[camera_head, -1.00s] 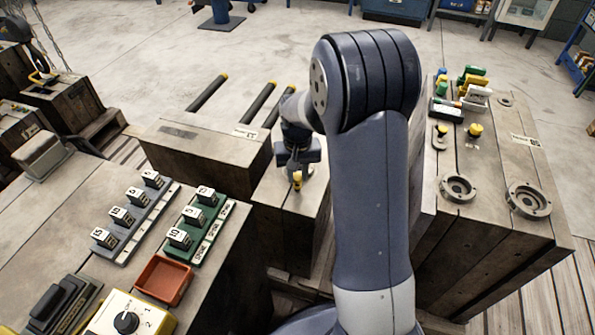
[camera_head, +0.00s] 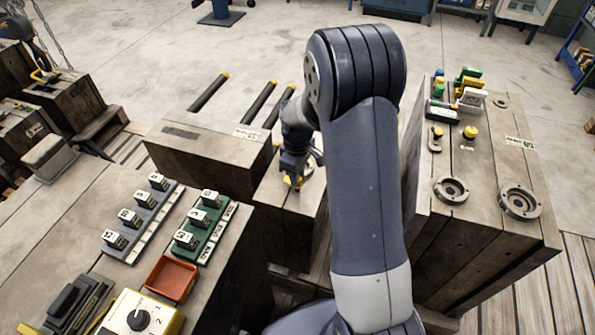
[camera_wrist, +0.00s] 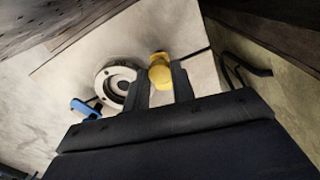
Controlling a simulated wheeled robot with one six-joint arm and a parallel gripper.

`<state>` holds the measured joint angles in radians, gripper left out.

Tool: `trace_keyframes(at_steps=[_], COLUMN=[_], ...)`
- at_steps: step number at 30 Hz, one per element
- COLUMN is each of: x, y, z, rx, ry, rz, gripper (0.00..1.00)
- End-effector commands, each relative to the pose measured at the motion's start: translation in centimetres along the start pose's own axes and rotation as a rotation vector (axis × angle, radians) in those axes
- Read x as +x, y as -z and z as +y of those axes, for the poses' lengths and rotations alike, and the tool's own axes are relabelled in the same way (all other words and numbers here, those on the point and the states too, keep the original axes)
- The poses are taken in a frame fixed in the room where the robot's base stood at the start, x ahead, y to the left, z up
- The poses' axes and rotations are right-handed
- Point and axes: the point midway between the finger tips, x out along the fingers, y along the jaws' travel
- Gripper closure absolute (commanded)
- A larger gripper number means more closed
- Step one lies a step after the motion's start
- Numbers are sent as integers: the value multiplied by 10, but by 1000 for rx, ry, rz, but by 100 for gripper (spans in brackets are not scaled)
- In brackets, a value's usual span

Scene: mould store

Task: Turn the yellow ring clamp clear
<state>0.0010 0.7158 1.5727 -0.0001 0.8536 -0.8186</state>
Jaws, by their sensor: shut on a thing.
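The yellow ring clamp (camera_wrist: 160,70) shows in the wrist view as a rounded yellow head between the fingertips of my gripper (camera_wrist: 161,82). The gripper is shut on it. A round grey ring (camera_wrist: 104,80) with a dark centre lies just left of the clamp. A blue clamp (camera_wrist: 84,109) sits at the ring's lower left. In the head view my gripper (camera_head: 293,174) points down at the middle wooden block (camera_head: 300,205), with a little yellow showing at its tip. My fingers and arm hide the clamp's lower part and the ring there.
A block with dark rods (camera_head: 210,155) stands at left behind. The right bench (camera_head: 490,240) carries grey rings and knobs. The left bench holds numbered blocks and a red tray (camera_head: 171,279).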

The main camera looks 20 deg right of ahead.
Motion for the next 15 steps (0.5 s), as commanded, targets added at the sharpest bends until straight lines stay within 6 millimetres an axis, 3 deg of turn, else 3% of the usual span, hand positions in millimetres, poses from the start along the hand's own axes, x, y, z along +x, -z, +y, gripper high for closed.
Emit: trace_keyframes(at_steps=[15], x=[-1], y=[0], z=[0], rx=[-412], ry=[-1], rz=[1], gripper=[99])
